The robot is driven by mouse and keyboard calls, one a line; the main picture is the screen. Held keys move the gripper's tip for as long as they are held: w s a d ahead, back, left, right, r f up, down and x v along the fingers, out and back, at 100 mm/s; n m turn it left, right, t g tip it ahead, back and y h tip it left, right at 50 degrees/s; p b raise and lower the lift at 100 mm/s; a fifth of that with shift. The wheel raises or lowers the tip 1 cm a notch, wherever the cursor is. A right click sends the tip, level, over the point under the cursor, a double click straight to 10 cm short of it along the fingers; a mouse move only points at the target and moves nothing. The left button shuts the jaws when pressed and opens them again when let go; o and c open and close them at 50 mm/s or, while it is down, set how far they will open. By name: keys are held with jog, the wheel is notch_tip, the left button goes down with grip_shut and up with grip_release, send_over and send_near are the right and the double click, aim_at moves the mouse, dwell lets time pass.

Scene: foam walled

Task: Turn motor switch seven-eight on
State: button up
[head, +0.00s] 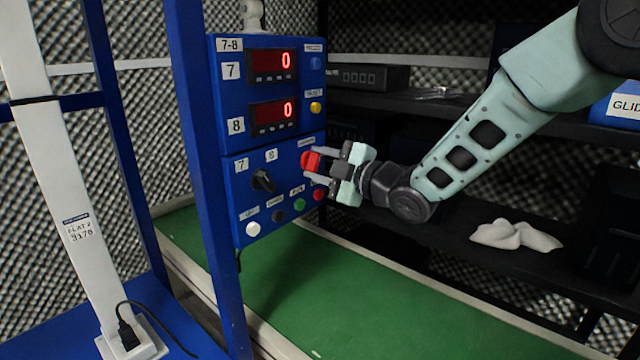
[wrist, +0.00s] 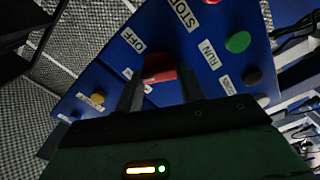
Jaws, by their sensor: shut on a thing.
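The blue control panel (head: 241,204) carries a 7-8 label and stands left of centre in the head view. A red switch knob (head: 311,161) sits at its upper right on the lower half. My gripper (head: 318,164) is shut on this red knob, with a finger on either side. In the wrist view the red knob (wrist: 159,68) shows between the fingers, with OFF, STOP and RUN labels nearby. The knob's exact pointing is hard to tell. A black selector knob (head: 263,181) marked 7 and 8 is left of it. Two red displays (head: 272,65) read 0.
Below the knob are a green button (head: 299,204), a red button (head: 319,194) and a white button (head: 253,229). A blue post (head: 205,170) stands just left of the panel. Dark shelves with a white cloth (head: 515,235) lie to the right. A green belt (head: 370,290) runs below.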

jog(key=n+b, duration=0.4)
jog(key=b, duration=0.1)
jog(key=shift+f+b, duration=0.3)
jog(key=shift+r+n+b, duration=0.1)
jog(key=shift+n+b, duration=0.3)
jog(key=shift+n, duration=0.2)
jog(key=shift+r, duration=0.1)
jog(key=o, duration=1)
jog(key=p+v, duration=0.1)
jog(key=v, duration=1.6)
jog(key=shift+s+d+p, duration=0.2)
jog(key=shift+p, duration=0.2)
